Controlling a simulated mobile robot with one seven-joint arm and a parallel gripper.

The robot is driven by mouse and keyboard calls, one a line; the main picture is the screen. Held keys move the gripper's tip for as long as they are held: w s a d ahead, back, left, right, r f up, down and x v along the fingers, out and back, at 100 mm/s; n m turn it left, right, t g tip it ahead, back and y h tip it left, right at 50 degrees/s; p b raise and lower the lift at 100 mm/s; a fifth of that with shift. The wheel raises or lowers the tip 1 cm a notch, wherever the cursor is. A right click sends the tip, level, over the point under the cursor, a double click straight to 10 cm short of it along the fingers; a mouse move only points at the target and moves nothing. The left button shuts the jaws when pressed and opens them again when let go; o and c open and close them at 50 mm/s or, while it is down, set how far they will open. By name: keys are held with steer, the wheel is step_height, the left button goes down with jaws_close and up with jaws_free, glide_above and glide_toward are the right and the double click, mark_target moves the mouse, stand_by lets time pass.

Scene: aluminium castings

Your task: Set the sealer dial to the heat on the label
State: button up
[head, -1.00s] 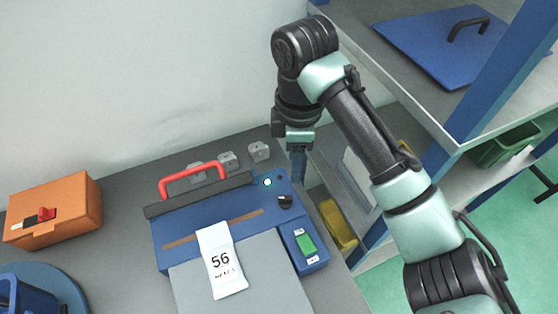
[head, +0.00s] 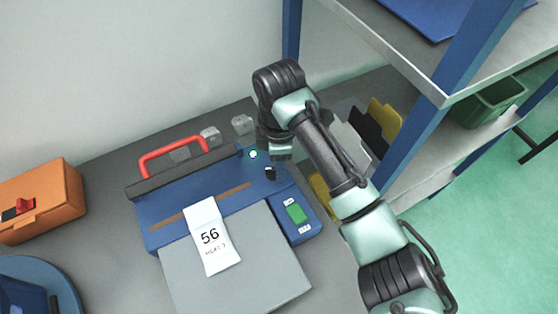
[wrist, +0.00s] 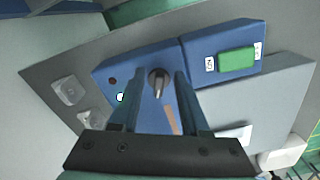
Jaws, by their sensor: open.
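The blue sealer (head: 160,236) with a red handle (head: 172,155) stands on the grey bench. Its small black dial (head: 270,173) is at the sealer's right rear, below my gripper (head: 281,153). In the wrist view, the dial (wrist: 158,83) shows a grey pointer bar and lies between the fingertips of my gripper (wrist: 156,76). The fingers are open and apart, with visible space on both sides of the dial; contact is not visible. A white label (head: 212,240) on the sealer reads "56", with a smaller line beneath that is too blurred to read surely.
A green switch (head: 296,213) on a blue box sits close to the dial. A lit round lamp (head: 253,154) is beside it. Small grey blocks (head: 242,125) stand behind the sealer. An orange box (head: 42,200) is at left; a shelf rack (head: 440,135) rises at right.

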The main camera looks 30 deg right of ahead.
steer(key=shift+c, duration=0.2)
jaws_close()
steer(key=shift+r+m+p, duration=0.1)
steer(key=shift+m+p, duration=0.3)
steer(key=shift+p, duration=0.1)
steer(key=m+p, duration=0.2)
steer(key=p, duration=0.1)
steer(key=shift+s+a+r+m, duration=0.1)
steer(key=shift+s+a+m, duration=0.15)
steer(key=shift+m, duration=0.15)
steer(key=m+p, duration=0.5)
steer(key=shift+s+a, duration=0.2)
steer(key=m+p, duration=0.2)
steer(key=m, duration=0.1)
steer(key=m+p, duration=0.1)
steer(key=m, duration=0.1)
steer(key=shift+a, duration=0.25)
steer(key=m+p, duration=0.1)
steer(key=m, duration=0.3)
steer(key=shift+a+p, duration=0.2)
steer(key=shift+p, duration=0.1)
steer(key=shift+f+m, duration=0.2)
steer(key=shift+m, duration=0.1)
